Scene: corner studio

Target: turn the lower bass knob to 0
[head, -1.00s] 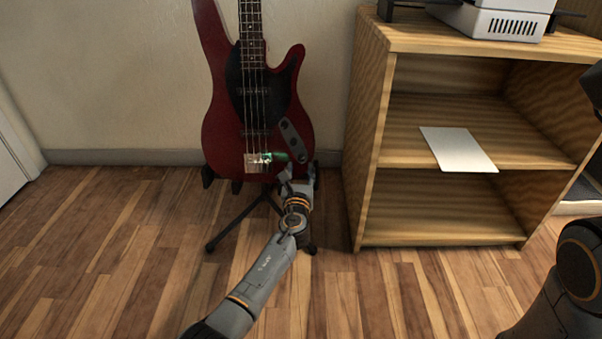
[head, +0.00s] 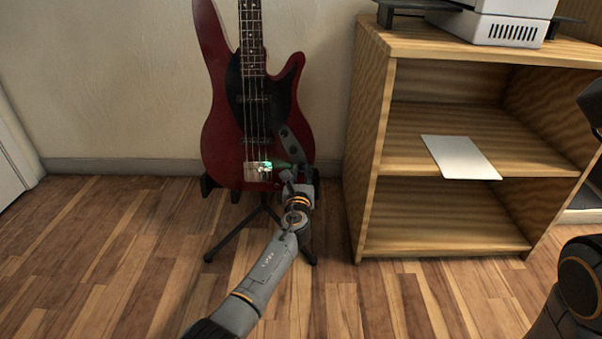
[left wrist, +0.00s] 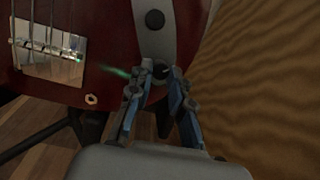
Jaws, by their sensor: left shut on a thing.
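A dark red bass guitar (head: 220,130) stands upright on a black stand against the wall. Its grey control plate (head: 292,143) runs down the lower right of the body; the left wrist view shows it with a dark upper knob (left wrist: 155,19). The lower bass knob (left wrist: 160,70) is at the plate's lower end, partly hidden between my fingertips. My left gripper (head: 295,174) reaches it from below, and in the left wrist view its two fingers (left wrist: 162,72) are closed about the knob. The knob's setting cannot be read. My right gripper is out of view.
A wooden shelf unit (head: 362,150) stands close to the right of the bass, with a white sheet (head: 460,157) on its middle shelf and a white device (head: 495,24) on top. The stand's legs (head: 233,236) spread on the wood floor. The floor at left is clear.

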